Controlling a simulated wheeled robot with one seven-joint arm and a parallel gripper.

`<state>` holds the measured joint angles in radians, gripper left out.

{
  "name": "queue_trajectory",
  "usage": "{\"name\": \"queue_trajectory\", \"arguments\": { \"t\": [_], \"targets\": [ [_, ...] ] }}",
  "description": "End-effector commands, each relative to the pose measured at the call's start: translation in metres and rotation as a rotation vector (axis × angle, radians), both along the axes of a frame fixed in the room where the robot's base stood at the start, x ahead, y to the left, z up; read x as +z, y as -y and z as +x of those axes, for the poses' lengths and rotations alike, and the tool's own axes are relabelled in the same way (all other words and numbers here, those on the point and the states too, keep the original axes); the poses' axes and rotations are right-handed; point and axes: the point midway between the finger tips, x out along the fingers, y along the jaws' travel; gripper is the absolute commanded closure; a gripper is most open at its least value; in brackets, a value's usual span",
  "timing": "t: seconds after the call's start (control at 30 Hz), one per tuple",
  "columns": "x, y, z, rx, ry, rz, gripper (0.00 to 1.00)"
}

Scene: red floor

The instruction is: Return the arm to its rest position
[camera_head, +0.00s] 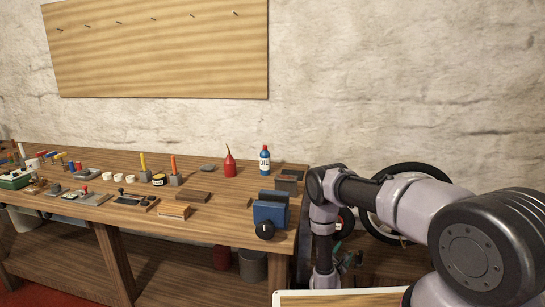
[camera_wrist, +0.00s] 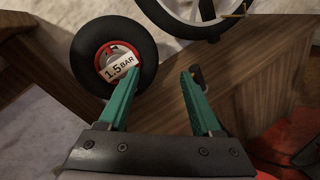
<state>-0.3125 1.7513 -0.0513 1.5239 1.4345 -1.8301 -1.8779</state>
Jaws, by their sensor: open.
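My arm reaches in from the right in the head view, bends at the elbow and hangs down past the right end of the workbench (camera_head: 222,203). My gripper (camera_head: 345,262) is low there, partly hidden by the arm and a pale-edged board. In the wrist view my gripper (camera_wrist: 162,75) shows two green fingers spread apart with nothing between them. A small black wheel with a red hub (camera_wrist: 112,58) and a "1.5 BAR" label lies beyond the left finger. I cannot tell whether that finger touches it.
A blue vise (camera_head: 270,210) stands at the bench's right end, near my arm. A blue oil bottle (camera_head: 264,160) and a red oil can (camera_head: 229,163) stand behind it. A large wheel (camera_head: 382,228) leans at the wall behind my arm.

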Motion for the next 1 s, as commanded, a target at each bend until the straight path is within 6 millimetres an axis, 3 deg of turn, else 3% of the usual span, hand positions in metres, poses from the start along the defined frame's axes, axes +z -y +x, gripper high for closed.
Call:
{"name": "queue_trajectory", "arguments": {
  "t": [0.2,0.4,0.5,0.63,0.77,1.0],
  "targets": [
    [0.094,-0.011,0.075,-0.076,0.138,0.413,0.34],
    [0.193,-0.022,0.122,-0.142,0.239,0.821,0.34],
    [0.245,-0.028,0.135,-0.174,0.277,1.015,0.34],
    [0.314,-0.035,0.142,-0.218,0.31,1.254,0.34],
    [0.382,-0.043,0.135,-0.266,0.325,1.476,0.34],
    [0.498,-0.053,0.09,-0.382,0.315,1.835,0.34]
  ]
}}
